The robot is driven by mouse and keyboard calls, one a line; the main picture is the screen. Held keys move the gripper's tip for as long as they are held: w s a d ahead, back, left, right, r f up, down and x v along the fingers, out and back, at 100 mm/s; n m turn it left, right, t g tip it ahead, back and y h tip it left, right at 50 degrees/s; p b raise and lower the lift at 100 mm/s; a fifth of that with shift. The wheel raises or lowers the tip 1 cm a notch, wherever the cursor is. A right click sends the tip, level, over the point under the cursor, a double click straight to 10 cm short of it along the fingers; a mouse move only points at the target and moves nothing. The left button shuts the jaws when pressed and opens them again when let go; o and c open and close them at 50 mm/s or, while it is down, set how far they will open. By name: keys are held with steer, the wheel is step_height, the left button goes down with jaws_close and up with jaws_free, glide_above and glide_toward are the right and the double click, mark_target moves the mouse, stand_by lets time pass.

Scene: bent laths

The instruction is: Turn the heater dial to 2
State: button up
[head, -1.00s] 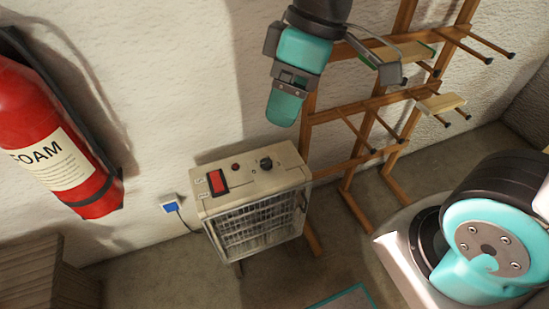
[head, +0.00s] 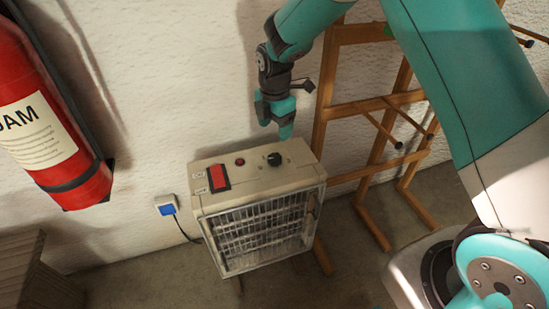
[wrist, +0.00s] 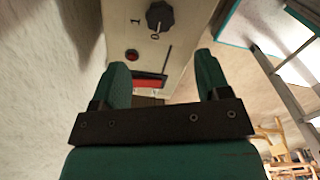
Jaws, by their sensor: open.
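The heater (head: 262,230) is a beige box with a wire grille, standing on the floor. Its black dial (head: 274,160) is on the top panel, towards the right. In the wrist view the dial (wrist: 160,16) shows near the top edge, with printed 1 and 0 beside it. A pale mark on the dial appears to face the 0. No 2 is readable. My gripper (head: 274,118) is open and empty, pointing down just above and behind the dial, apart from it. In the wrist view its two teal fingers (wrist: 160,70) are spread, with the dial beyond them.
A red switch (head: 219,178) and a small red lamp (head: 240,162) share the heater's top. A wooden rack (head: 370,105) stands behind to the right. A red fire extinguisher (head: 45,140) hangs at left. A blue plug (head: 166,208) is on the wall.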

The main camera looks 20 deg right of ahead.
mark_target(275, 157)
step_height(275, 157, down, 11)
steer(key=shift+r+b, duration=0.1)
steer(key=shift+b, duration=0.5)
steer(key=c, duration=0.9)
